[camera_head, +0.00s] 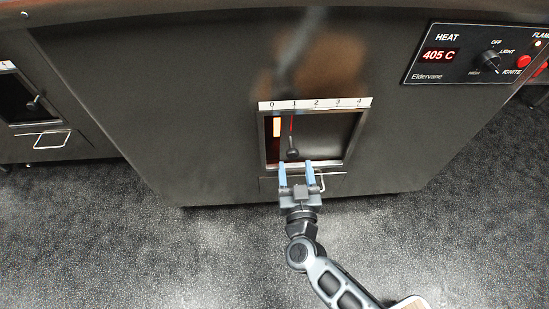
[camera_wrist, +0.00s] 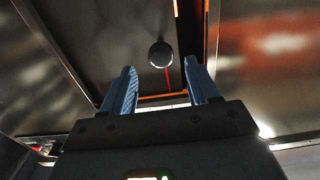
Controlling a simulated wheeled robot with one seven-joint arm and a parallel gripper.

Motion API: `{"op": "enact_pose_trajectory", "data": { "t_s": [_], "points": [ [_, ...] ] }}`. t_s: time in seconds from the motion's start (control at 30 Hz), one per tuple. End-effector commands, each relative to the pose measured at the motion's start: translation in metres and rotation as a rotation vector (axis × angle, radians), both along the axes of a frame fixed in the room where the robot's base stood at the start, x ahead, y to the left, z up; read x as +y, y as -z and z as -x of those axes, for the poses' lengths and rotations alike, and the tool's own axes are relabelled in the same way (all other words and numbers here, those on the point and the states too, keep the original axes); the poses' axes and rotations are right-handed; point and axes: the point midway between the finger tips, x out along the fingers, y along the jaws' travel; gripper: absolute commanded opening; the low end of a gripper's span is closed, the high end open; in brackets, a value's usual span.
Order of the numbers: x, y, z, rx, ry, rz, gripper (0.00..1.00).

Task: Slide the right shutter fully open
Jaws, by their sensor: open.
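The right shutter (camera_head: 326,138) is a dark panel in a metal-framed window below a 0 to 4 scale. Its red pointer line stands near 1, and a narrow glowing gap shows at the window's left side. A round dark knob (camera_head: 292,154) sits on the shutter near its left edge; the knob also shows in the wrist view (camera_wrist: 160,54). My gripper (camera_head: 297,164) is open, with two blue fingers just below the knob. In the wrist view, the knob appears between and beyond the fingertips (camera_wrist: 160,72), and I see no contact.
The number scale (camera_head: 315,103) runs above the window. A wire handle (camera_head: 331,182) is below it, close to my gripper. A control panel (camera_head: 475,56) reading 405 C is at upper right. Another oven's shutter window (camera_head: 21,97) is at far left. The floor in front is clear.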

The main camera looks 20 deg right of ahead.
Motion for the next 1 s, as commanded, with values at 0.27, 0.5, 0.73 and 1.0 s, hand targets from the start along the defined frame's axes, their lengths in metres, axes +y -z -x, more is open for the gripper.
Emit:
{"op": "enact_pose_trajectory", "data": {
  "t_s": [0.27,0.5,0.73,1.0],
  "points": [
    [-0.009,0.002,-0.032,-0.002,0.002,0.000,0.60],
    [-0.020,0.002,-0.063,-0.001,0.002,0.000,0.60],
    [-0.024,0.000,-0.074,0.000,0.001,0.000,0.60],
    [-0.024,0.000,-0.075,0.000,0.001,0.000,0.55]
  ]
}}
